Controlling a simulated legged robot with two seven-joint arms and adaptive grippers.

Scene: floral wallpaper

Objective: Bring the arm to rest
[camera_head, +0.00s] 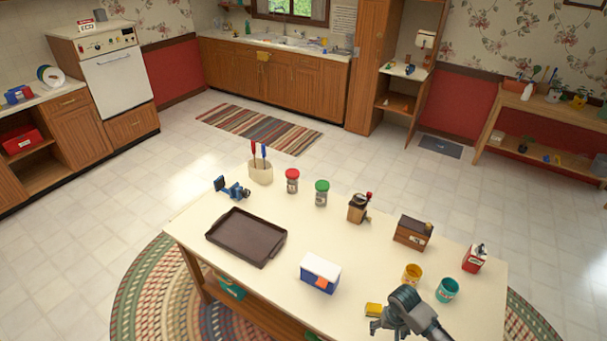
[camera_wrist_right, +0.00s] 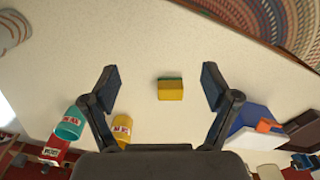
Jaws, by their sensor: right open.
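My right gripper (camera_head: 390,322) is over the near right part of the cream table (camera_head: 342,232). In the right wrist view the right gripper (camera_wrist_right: 161,85) has its two fingers spread wide with nothing between them. A yellow sponge with a green layer (camera_wrist_right: 170,89) lies on the table beyond the gap between the fingers; it also shows in the head view (camera_head: 373,309), right beside the gripper and apart from it as far as I can tell. My left arm and gripper are not in view.
A yellow cup (camera_head: 412,274) and a teal cup (camera_head: 447,290) stand close to my right arm. A blue and white cooler (camera_head: 320,272) and a dark tray (camera_head: 247,237) are to the left. Jars, a grinder (camera_head: 358,208), a wooden box (camera_head: 412,233) and a red tin (camera_head: 474,258) stand farther back.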

